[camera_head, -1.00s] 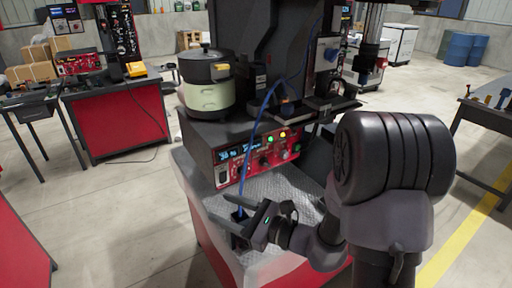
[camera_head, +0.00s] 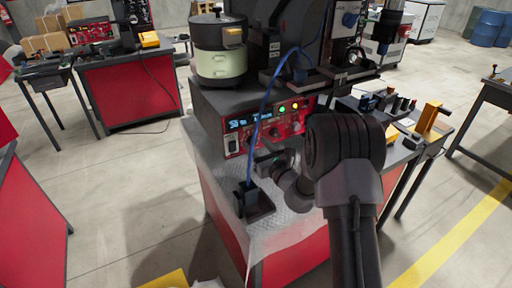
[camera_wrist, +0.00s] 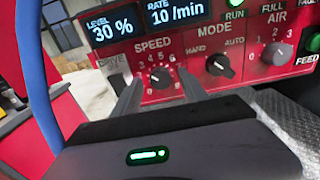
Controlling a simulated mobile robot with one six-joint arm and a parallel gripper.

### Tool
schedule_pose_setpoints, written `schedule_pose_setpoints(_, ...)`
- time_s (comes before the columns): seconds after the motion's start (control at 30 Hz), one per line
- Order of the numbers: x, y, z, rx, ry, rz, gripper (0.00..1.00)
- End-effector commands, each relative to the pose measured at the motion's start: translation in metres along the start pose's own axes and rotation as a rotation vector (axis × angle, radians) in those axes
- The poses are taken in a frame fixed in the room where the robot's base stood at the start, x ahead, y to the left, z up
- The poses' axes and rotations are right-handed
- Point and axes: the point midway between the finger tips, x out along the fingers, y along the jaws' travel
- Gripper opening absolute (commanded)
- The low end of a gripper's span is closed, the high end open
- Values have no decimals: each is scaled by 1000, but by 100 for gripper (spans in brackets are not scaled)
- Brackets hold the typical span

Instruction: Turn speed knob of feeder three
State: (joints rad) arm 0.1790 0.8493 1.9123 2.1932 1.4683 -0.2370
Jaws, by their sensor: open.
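The speed knob (camera_wrist: 160,80) is a small black knob on a red control panel (camera_wrist: 208,55), under the label SPEED, with a white number scale around it. My gripper (camera_wrist: 160,90) is open, with one finger on each side of the knob in the wrist view. I cannot tell whether the fingers touch it. The feeder's red panel (camera_head: 292,124) also shows in the head view, where my gripper (camera_head: 264,152) is close in front of it. Displays above the knob read LEVEL 30 % and RATE 10/min. No feeder number is readable.
A mode knob (camera_wrist: 221,65) sits right of the speed knob, with an air knob (camera_wrist: 277,54) beyond. A blue cable (camera_head: 254,140) hangs in front of the panel, passing left of my gripper. A black holder (camera_head: 262,207) stands on the bench front.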

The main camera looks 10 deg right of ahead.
Motion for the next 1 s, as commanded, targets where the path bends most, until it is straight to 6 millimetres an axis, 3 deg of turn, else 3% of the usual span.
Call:
schedule_pose_setpoints(0.33, 7, 0, 1, 0, 0, 0, 51)
schedule_pose_setpoints(0.6, 6, 0, 1, 0, 0, 0, 0)
schedule_pose_setpoints(1.0, 6, 0, 3, 84, 2, 1, 0)
